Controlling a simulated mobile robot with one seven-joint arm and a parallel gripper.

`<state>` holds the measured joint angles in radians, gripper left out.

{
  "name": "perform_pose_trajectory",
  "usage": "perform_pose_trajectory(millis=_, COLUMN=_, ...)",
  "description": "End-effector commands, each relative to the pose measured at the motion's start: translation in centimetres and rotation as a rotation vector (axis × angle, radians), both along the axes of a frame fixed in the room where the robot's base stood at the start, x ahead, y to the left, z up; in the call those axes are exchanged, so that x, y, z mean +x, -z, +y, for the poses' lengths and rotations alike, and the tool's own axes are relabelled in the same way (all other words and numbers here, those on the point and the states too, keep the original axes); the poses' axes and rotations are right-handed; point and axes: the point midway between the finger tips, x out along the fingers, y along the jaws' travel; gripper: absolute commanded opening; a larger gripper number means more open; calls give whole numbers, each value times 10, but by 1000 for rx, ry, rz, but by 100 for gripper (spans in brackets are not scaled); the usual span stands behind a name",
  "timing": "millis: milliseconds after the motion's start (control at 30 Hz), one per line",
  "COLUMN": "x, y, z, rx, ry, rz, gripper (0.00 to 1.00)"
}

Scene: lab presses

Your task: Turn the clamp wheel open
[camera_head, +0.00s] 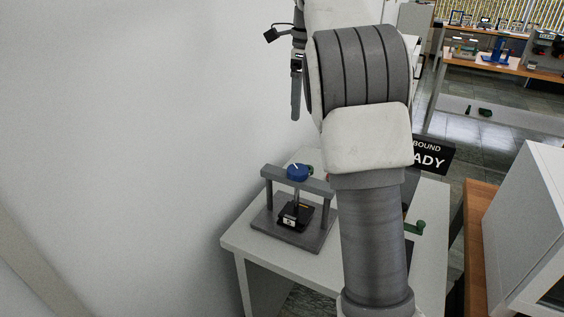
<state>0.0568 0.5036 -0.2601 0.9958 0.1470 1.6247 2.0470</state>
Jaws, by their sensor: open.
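A small grey press (265,187) stands on the left part of a white table. Its blue clamp wheel (299,172), with a white mark on top, sits above the crossbar. A spindle runs down from the crossbar to a black block (293,215) with a pale label on the press base. My gripper (296,112) shows partly at the top, pointing down, higher in the picture than the wheel and apart from it. Its jaws are open and I see nothing in them. My arm hides the rest of the gripper and part of the table.
A green crank handle (415,229) shows right of my arm on the white table (250,244). A black sign (434,156) stands behind it. A white cabinet (520,225) is at the right. A plain wall is close on the left.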

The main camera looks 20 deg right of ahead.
Motion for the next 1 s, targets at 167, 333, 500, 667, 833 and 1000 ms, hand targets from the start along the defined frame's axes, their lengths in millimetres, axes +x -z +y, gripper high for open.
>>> perform_pose_trajectory(millis=167, x=16, y=16, z=-5, rx=-9, ry=141, rz=32, gripper=100)
perform_pose_trajectory(millis=333, x=18, y=25, z=-6, rx=-9, ry=172, rz=40, gripper=100)
perform_pose_trajectory(millis=500, x=17, y=53, z=-5, rx=-9, ry=170, rz=41, gripper=100)
perform_pose_trajectory(millis=667, x=17, y=88, z=-5, rx=-8, ry=169, rz=40, gripper=100)
perform_pose_trajectory(millis=833, x=17, y=125, z=-5, rx=-9, ry=169, rz=41, gripper=100)
perform_pose_trajectory(millis=1000, x=17, y=158, z=-5, rx=-9, ry=169, rz=40, gripper=100)
